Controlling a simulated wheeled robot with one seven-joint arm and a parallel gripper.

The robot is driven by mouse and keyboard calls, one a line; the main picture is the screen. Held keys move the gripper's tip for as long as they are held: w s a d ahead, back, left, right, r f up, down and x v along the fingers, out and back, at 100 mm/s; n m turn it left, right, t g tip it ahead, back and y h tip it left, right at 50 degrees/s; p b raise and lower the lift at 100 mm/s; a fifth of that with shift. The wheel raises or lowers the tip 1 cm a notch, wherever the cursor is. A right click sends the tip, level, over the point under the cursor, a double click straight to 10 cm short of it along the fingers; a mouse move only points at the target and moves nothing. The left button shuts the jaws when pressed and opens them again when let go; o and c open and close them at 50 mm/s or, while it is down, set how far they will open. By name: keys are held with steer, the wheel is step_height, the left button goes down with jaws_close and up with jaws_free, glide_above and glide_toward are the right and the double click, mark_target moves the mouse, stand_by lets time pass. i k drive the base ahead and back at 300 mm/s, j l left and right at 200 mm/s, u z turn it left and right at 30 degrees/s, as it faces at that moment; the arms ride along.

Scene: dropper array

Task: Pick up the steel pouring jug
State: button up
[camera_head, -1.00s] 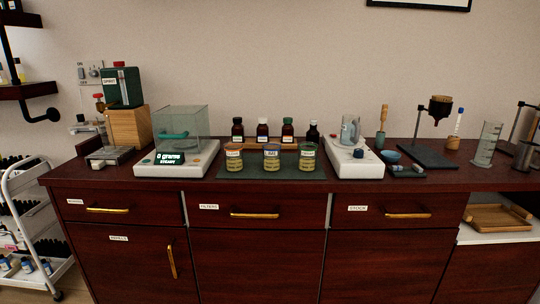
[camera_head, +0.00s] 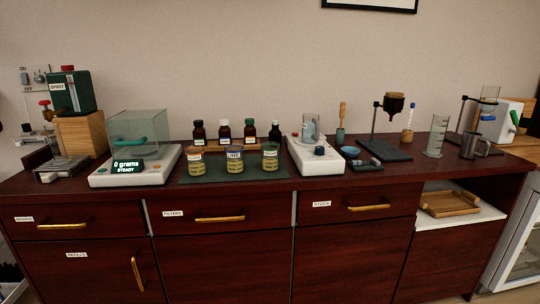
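The steel pouring jug (camera_head: 474,146) stands upright on the right part of the dark wood counter (camera_head: 330,183). It is a small grey metal cup with its handle on the right side. It stands just in front of a dark stand that carries a glass vessel (camera_head: 489,98). Nothing hides its front. My gripper is not in view, so I cannot see its state.
A glass measuring cylinder (camera_head: 436,136) stands close to the left of the jug. A white device (camera_head: 505,118) with a green handle is behind and right. A wooden tray (camera_head: 449,203) sits on the open shelf below. The counter in front of the jug is clear.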

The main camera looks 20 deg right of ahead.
mark_target(471, 141)
steer(key=z, duration=1.45)
steer(key=i+j+z, duration=0.25)
steer(key=i, duration=0.35)
steer(key=i+j+z, duration=0.25)
steer(key=i, duration=0.3)
steer(key=i+j+z, duration=0.3)
steer(key=i, duration=0.3)
steer(key=i+j, duration=0.15)
steer(key=j, duration=0.25)
